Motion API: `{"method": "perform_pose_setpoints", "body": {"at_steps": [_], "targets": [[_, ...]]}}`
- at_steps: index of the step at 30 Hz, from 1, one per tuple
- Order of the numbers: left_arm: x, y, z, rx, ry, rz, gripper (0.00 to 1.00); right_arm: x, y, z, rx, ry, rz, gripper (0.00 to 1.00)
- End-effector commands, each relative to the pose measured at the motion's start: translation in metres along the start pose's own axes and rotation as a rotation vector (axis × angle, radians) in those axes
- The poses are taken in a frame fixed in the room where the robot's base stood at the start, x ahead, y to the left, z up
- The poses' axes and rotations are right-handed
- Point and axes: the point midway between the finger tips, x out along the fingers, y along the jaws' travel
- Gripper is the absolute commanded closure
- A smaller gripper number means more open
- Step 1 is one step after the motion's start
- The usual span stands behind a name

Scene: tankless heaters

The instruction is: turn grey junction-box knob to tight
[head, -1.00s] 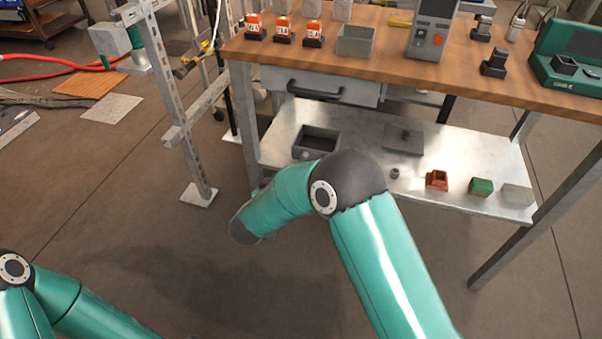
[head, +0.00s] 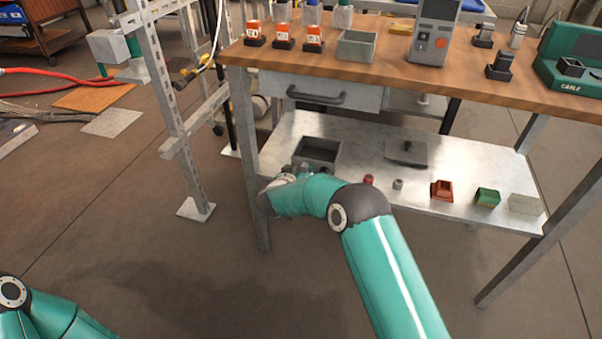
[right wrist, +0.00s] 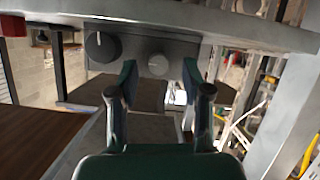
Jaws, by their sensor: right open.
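The grey junction box (head: 318,150) stands open-topped on the metal lower shelf in the head view. In the right wrist view, where the scene looks upside down, the box front (right wrist: 128,48) carries a large dark knob (right wrist: 101,47) and a smaller light grey knob (right wrist: 158,64). My right gripper (right wrist: 160,76) is open. Its two green fingers point at the box front, with the grey knob seen between the fingertips; whether they touch it I cannot tell. In the head view my right wrist is by the box, and the box front is largely hidden. My left gripper is out of view.
The lower shelf (head: 280,140) also holds a flat grey plate (head: 406,154), a red piece (head: 368,180), a grey cap (head: 398,184), an orange block (head: 442,190) and a green block (head: 487,197). The wooden worktop (head: 400,68) overhangs it. A metal post (head: 165,100) stands left.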

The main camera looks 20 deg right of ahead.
Motion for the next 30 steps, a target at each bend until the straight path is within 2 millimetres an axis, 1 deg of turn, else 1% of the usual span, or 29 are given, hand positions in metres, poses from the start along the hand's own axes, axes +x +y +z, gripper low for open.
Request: {"method": "perform_pose_setpoints", "body": {"at_steps": [1, 5, 14, 21, 23, 24, 25, 27, 30], "targets": [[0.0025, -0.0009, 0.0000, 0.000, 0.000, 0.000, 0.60, 0.0056, -0.0002, 0.0016, 0.001, 0.000, 0.001, 0.51], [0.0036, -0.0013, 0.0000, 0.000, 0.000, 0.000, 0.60, 0.0121, 0.0001, 0.0005, 0.000, 0.000, 0.000, 0.51], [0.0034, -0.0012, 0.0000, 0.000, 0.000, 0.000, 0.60, 0.0135, 0.0007, -0.0002, 0.000, 0.000, 0.000, 0.51], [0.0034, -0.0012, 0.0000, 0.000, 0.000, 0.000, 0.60, 0.0134, 0.0009, -0.0001, 0.000, 0.000, 0.000, 0.91], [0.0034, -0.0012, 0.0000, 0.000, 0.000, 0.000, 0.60, 0.0134, 0.0008, -0.0002, 0.000, 0.000, 0.000, 1.00], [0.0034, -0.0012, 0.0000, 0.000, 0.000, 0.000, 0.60, 0.0133, 0.0007, -0.0002, 0.000, 0.000, 0.000, 1.00], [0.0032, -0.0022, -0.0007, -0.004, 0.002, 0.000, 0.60, 0.0090, -0.0066, 0.0005, -0.001, 0.001, -0.003, 1.00], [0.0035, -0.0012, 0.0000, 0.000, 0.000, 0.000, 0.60, 0.0113, -0.0026, -0.0004, 0.000, 0.002, -0.002, 1.00], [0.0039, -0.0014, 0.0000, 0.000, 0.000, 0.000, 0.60, 0.0121, -0.0018, 0.0000, 0.006, 0.001, -0.007, 1.00]]}}
